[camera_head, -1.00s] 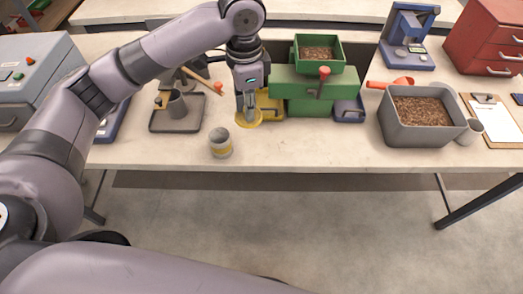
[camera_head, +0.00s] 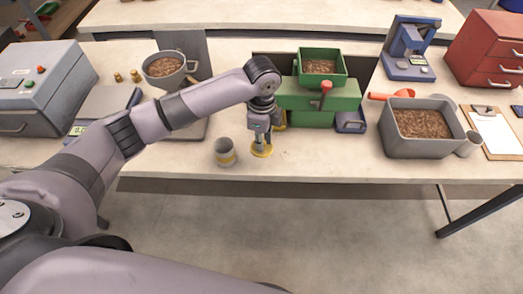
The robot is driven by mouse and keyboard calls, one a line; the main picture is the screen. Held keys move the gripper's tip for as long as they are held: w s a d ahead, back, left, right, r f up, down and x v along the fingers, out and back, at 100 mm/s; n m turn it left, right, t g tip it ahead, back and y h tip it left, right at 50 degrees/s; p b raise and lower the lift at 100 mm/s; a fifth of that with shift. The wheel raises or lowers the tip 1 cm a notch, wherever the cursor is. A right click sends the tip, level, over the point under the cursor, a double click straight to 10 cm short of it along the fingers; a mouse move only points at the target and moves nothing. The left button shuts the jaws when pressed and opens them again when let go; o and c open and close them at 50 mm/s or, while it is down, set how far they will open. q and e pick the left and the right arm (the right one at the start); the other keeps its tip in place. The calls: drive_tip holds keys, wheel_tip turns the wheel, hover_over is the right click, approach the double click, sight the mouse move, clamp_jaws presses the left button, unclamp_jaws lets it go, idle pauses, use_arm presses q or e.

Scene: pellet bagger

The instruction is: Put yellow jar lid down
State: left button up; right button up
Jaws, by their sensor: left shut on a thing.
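My left gripper (camera_head: 261,143) points down and is shut on the yellow jar lid (camera_head: 262,151). The lid is at or just above the table top, in front of the green machine; I cannot tell whether it touches the table. The gripper hides part of the lid's middle. My right gripper does not show.
A green pellet machine (camera_head: 318,100) with a red-knobbed lever stands behind the gripper. A grey bin of pellets (camera_head: 421,126) is to the right, with an orange scoop (camera_head: 391,95) behind it. A pellet-filled pot (camera_head: 165,68) is at the back left. Table right of the lid is clear.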

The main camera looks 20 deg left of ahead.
use_arm(q)
drive_tip(key=shift+f+p, duration=0.4)
drive_tip(key=shift+f, duration=3)
drive_tip(key=shift+f, duration=0.15)
drive_tip(key=o, duration=0.8)
drive_tip(key=shift+o, duration=0.2)
wheel_tip(320, 180, up, 12)
drive_tip(key=shift+r+b, duration=0.2)
drive_tip(key=shift+b, duration=0.65)
drive_tip(key=shift+f, duration=0.1)
